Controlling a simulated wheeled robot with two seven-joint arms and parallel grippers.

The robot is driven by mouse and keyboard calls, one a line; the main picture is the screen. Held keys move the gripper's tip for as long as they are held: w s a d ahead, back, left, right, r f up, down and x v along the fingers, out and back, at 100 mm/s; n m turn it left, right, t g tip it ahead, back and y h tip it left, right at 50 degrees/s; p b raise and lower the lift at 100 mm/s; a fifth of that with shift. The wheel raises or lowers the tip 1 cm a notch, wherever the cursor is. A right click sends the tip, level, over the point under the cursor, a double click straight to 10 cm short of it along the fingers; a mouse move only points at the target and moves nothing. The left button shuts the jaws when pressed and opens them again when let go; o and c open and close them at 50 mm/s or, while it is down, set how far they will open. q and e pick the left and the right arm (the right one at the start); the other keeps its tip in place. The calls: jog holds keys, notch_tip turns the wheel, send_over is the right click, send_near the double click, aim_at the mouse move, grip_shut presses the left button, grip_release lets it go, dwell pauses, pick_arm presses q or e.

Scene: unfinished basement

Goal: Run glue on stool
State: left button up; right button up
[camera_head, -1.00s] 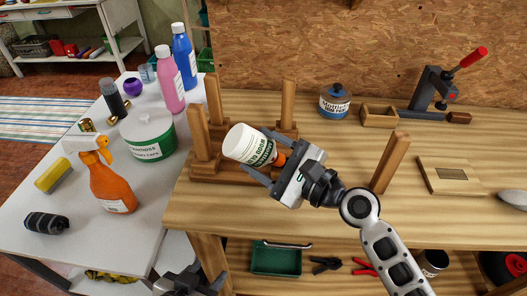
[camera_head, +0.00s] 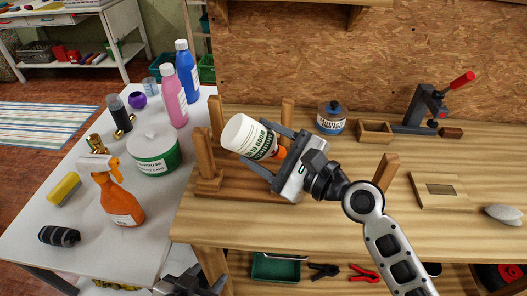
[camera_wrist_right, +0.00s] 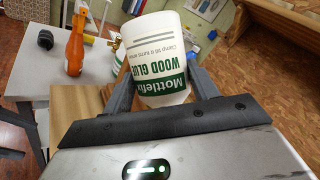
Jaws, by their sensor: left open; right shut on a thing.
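The wooden stool lies upturned on the workbench, its seat (camera_head: 240,184) down and legs up, with a front-left leg (camera_head: 206,160), back-left leg (camera_head: 215,114) and back-right leg (camera_head: 287,111). A separate wooden leg (camera_head: 387,170) stands on the bench to the right. My right gripper (camera_head: 268,155) is shut on the white wood glue bottle (camera_head: 243,134) and holds it tilted above the stool, orange tip (camera_head: 281,152) toward lower right. The bottle's label also shows in the right wrist view (camera_wrist_right: 160,60). My left gripper (camera_head: 190,284) is open and low at the bottom edge, partly cut off.
On the white side table stand an orange spray bottle (camera_head: 120,204), a green-white tub (camera_head: 153,155), pink (camera_head: 174,98) and blue (camera_head: 187,75) bottles. A blue jar (camera_head: 331,120), wooden box (camera_head: 375,132) and clamp tool (camera_head: 425,107) line the bench's back.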

jog(key=shift+r, duration=2.7)
jog(key=shift+n, duration=0.3)
jog(key=n+h, duration=0.1)
jog(key=n, duration=0.1)
jog(key=n+h, duration=0.2)
jog(key=n, duration=0.1)
jog(key=shift+r+g, duration=0.15)
jog(key=shift+g, duration=0.15)
jog(key=shift+n+h, duration=0.6)
jog(key=shift+n, duration=0.1)
jog(key=n+h, duration=0.2)
jog(key=shift+n, duration=0.4)
jog(key=n+t+h, duration=0.1)
jog(key=n+h, duration=0.1)
jog(key=n, duration=0.1)
jog(key=shift+t+h, duration=0.3)
jog(key=shift+h, duration=0.1)
